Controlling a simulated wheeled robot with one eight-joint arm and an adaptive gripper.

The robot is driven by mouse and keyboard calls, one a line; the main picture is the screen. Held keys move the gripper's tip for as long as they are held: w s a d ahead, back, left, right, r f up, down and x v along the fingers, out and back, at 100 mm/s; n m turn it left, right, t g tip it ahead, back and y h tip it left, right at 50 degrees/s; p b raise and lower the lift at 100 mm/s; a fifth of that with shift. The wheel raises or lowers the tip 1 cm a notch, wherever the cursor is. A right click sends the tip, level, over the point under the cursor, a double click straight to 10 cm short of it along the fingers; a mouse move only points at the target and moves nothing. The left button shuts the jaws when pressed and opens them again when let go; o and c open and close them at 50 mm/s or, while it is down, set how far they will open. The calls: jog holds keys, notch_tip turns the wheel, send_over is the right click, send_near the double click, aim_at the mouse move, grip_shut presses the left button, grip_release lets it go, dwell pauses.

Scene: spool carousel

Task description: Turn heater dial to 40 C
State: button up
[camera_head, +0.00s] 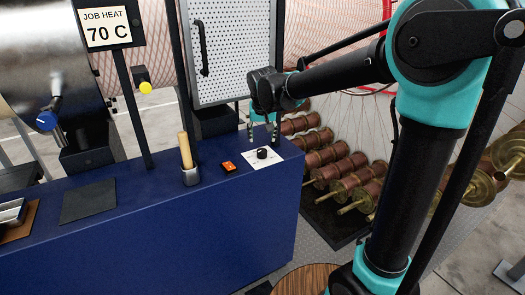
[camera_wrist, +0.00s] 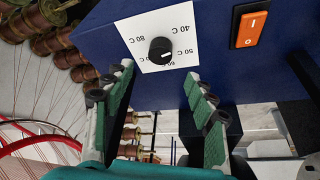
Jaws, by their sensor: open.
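The heater dial (camera_head: 262,153) is a small black knob on a white scale plate (camera_head: 249,161) on the blue bench top. In the wrist view the dial (camera_wrist: 160,50) shows upside-down labels around it, with 40 C, 50 C and 80 C readable. A pale mark shows on the knob's right side; its exact reading is unclear. My gripper (camera_head: 263,138) points down just above the dial, open and empty. In the wrist view my gripper (camera_wrist: 158,74) has its fingers spread left and right of the dial, apparently short of it. Contact is not visible.
An orange rocker switch (camera_head: 229,167) sits left of the plate. A wooden-handled tool in a metal holder (camera_head: 190,176) stands further left. A sign (camera_head: 106,25) reads JOB HEAT 70 C. Copper-coloured spools (camera_head: 345,171) fill the space right of the blue bench (camera_head: 180,240).

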aim_at(262, 151)
jog(key=x, duration=0.9)
jog(key=shift+a+f, duration=0.1)
jog(key=c, duration=1.2)
